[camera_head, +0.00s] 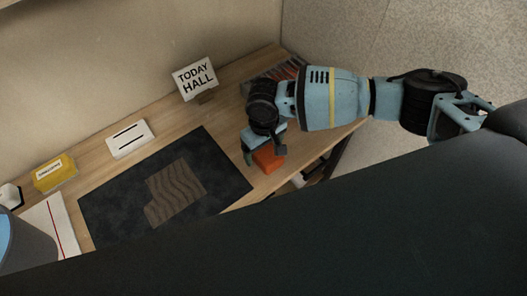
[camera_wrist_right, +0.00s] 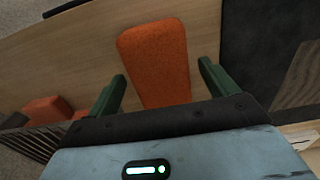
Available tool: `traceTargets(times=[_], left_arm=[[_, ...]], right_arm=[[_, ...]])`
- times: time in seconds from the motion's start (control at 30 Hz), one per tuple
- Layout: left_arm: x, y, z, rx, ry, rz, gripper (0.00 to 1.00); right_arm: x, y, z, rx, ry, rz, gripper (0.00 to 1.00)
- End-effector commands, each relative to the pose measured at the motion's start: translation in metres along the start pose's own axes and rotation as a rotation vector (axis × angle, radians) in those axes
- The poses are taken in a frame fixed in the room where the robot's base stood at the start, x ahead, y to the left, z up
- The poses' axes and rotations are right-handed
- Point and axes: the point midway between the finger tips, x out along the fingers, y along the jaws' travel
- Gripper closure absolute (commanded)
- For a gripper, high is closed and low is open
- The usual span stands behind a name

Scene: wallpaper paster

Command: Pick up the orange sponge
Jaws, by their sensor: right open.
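The orange sponge (camera_head: 268,160) lies on the wooden table near its right edge, beside the dark mat. My right gripper (camera_head: 264,152) is over it and partly hides it in the head view. In the right wrist view the sponge (camera_wrist_right: 155,60) is an upright-lying orange block seen between the two green fingertips. My right gripper (camera_wrist_right: 162,82) is open, with a finger on either side of the sponge's near part and visible gaps to both sides. Whether the fingers are down at its height I cannot tell. My left gripper is not in view.
A dark mat (camera_head: 115,205) with a wavy brown piece (camera_head: 176,190) lies left of the sponge. A "TODAY HALL" sign (camera_head: 195,78), a white slotted box (camera_head: 130,139) and a yellow box (camera_head: 54,173) stand along the wall. A dark slatted rack (camera_wrist_right: 28,143) with orange pieces is close by.

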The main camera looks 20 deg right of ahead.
Motion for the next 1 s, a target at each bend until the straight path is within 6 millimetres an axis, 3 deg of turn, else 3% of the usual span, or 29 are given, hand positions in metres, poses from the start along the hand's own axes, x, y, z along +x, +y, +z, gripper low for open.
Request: traceTargets(times=[0.33,0.7,1.0], left_arm=[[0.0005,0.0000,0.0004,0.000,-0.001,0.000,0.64],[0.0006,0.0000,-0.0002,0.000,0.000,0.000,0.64],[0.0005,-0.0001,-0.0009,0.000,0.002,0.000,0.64]], right_arm=[[0.0071,-0.0003,-0.0001,-0.001,0.001,0.000,0.16],[0.0070,-0.0003,-0.0002,-0.001,0.001,0.000,0.62],[0.0048,-0.0003,-0.0002,0.000,0.001,-0.001,0.63]])
